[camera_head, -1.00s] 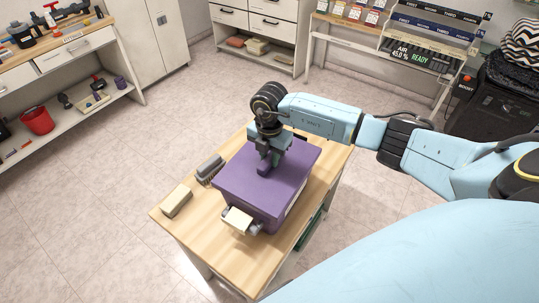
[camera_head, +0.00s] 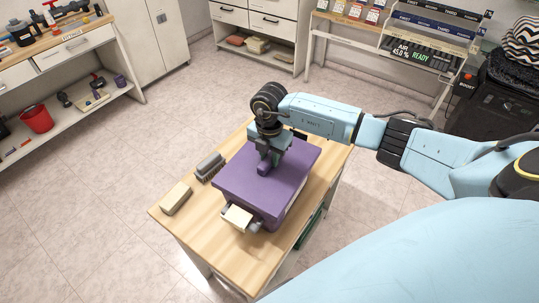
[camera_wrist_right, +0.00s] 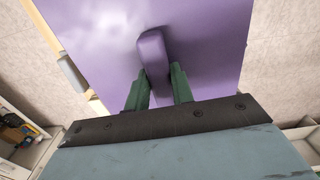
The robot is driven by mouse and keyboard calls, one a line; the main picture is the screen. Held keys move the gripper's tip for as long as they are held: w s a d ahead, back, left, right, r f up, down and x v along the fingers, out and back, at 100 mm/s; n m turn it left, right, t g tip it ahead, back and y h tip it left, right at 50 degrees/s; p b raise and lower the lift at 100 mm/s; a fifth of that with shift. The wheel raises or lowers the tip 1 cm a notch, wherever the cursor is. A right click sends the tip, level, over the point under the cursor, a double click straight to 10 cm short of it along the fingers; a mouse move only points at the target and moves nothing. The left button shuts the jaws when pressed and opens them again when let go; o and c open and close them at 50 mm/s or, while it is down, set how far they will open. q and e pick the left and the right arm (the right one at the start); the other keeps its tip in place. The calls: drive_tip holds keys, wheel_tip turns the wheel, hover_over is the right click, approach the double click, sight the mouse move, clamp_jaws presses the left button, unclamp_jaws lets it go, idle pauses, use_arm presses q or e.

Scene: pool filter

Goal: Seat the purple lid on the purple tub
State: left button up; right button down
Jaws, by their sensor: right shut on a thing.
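The purple lid (camera_head: 255,185) is a flat square panel with a raised bar handle, and it covers the top of the purple tub (camera_head: 269,213) on the wooden table. The tub's side shows below the lid's near edge; I cannot tell whether the lid is fully down all round. My right gripper (camera_head: 264,168) is above the lid, shut on its handle. In the right wrist view the green fingers (camera_wrist_right: 158,85) stand on both sides of the purple handle (camera_wrist_right: 153,52), with the lid (camera_wrist_right: 205,35) behind. My left gripper is not in view.
On the wooden table (camera_head: 188,228) are a grey brush (camera_head: 209,167), a cream block (camera_head: 175,198) and a pale block with grey ends (camera_head: 238,218) against the tub's near side. The table's front left corner is bare. Shelves and cabinets stand farther back.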

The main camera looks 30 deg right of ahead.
sight(270, 157)
drive_tip(key=shift+f, duration=0.2)
drive_tip(key=c, duration=1.1)
unclamp_jaws()
drive_tip(key=shift+r, duration=0.1)
wheel_tip(270, 157, up, 13)
drive_tip(key=shift+r+b, duration=0.15)
drive_tip(key=shift+b, duration=0.45)
